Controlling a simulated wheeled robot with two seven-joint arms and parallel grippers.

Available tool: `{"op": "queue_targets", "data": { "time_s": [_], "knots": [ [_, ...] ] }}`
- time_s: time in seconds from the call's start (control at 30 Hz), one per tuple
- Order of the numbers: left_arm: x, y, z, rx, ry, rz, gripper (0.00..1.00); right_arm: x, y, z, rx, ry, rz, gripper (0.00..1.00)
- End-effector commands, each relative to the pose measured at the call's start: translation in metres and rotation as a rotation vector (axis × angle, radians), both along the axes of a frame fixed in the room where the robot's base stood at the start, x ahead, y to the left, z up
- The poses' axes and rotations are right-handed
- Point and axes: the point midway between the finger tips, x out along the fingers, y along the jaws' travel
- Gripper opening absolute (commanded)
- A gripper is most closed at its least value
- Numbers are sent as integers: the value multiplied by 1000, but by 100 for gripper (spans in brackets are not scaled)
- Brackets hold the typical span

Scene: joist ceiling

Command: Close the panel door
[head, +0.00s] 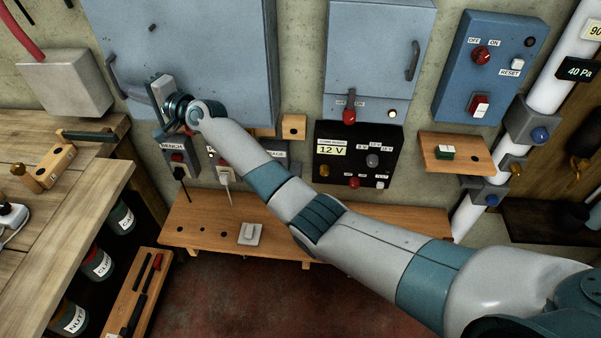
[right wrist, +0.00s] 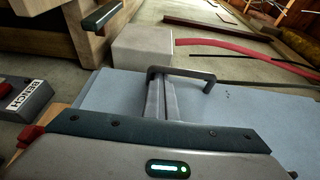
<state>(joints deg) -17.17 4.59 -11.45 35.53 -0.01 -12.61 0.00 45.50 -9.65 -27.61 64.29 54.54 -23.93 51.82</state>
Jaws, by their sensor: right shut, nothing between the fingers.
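The panel door (head: 200,45) is the large blue-grey door at the upper left in the head view. Its dark bar handle (head: 117,78) is near its left edge; the handle (right wrist: 182,72) also shows in the right wrist view. My right gripper (head: 154,82) is at the door's lower left, just right of the handle. Its fingers (right wrist: 160,98) are shut and empty, in front of the door face (right wrist: 235,105). I cannot tell whether they touch the door or whether it stands slightly ajar. My left gripper is not in view.
A grey box (head: 68,85) with a red hose is on the wall left of the door. A wooden bench (head: 75,190) stands at the left. A smaller blue cabinet (head: 375,45) and a switch box (head: 490,65) hang right. A low wooden shelf (head: 200,215) runs below.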

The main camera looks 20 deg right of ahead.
Motion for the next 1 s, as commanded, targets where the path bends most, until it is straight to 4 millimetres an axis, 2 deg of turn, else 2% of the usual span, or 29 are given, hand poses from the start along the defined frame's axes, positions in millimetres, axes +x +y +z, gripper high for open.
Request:
{"op": "queue_targets", "data": {
  "time_s": [0.27, 0.47, 0.67, 1.0],
  "knots": [
    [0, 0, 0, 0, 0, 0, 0, -2, -2, -2, -1, 3, 0, 0],
    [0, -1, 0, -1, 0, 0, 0, -9, -10, -3, -1, 3, 1, 0],
    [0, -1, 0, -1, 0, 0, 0, -25, -27, -3, 1, 1, -1, 0],
    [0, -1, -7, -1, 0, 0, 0, -62, -64, -3, 0, 0, -1, 0]
  ]
}}
